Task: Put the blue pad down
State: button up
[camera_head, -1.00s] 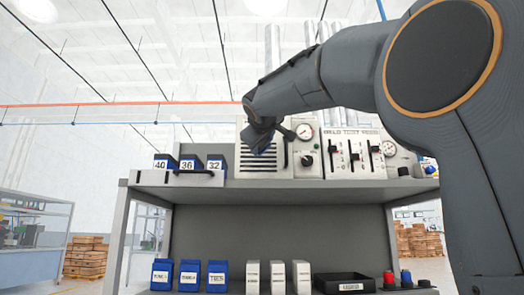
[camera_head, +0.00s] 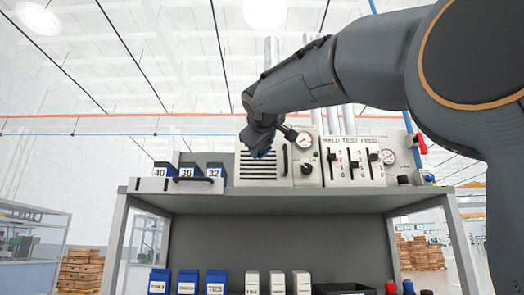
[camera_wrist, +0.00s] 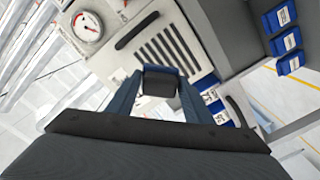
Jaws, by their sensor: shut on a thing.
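My gripper (camera_head: 260,143) is in front of the pale test panel, above the top shelf, and is shut on a small pad (camera_wrist: 160,78). In the wrist view the pad sits between the two blue-grey fingers and its near face looks dark. The pad is held in the air, apart from the shelf as far as I can see.
A pale holder (camera_head: 146,184) with blue blocks labelled 40, 32 and one between stands left on the top shelf (camera_head: 300,200). The test panel (camera_head: 350,160) has gauges and sliders. Blue packs (camera_head: 187,281), white boxes (camera_head: 277,282) and a black tray (camera_head: 345,288) are below.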

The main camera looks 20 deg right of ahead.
aim_at(262, 155)
dwell(0.4)
jog(key=shift+p+x, duration=2.3)
jog(key=shift+x, duration=1.8)
jog(key=shift+s, duration=0.1)
